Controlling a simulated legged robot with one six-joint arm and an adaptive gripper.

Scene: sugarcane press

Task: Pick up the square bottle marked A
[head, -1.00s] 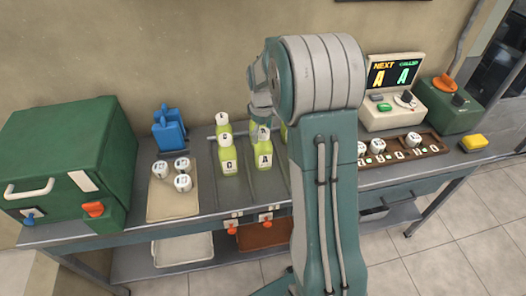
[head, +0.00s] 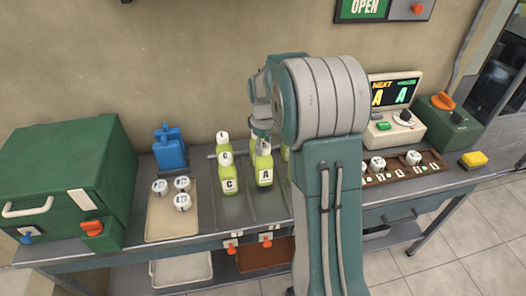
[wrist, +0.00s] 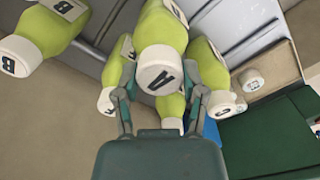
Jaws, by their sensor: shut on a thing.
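The square bottle marked A (head: 265,173) is yellow-green with a white cap and a white label. It is upright at the front of the rack on the counter. In the wrist view its cap marked A (wrist: 160,70) sits between the two fingers. My gripper (wrist: 161,92) is shut on this bottle at its upper part. In the head view my gripper (head: 262,131) is partly hidden by my own arm. I cannot tell whether the bottle's base touches the rack.
Bottle C (head: 228,183) stands close left of bottle A, with another bottle behind. Bottle B (wrist: 45,35) is close by in the wrist view. White cups stand on a beige tray (head: 158,222). A green box (head: 60,175) is far left. A display console (head: 395,115) is right.

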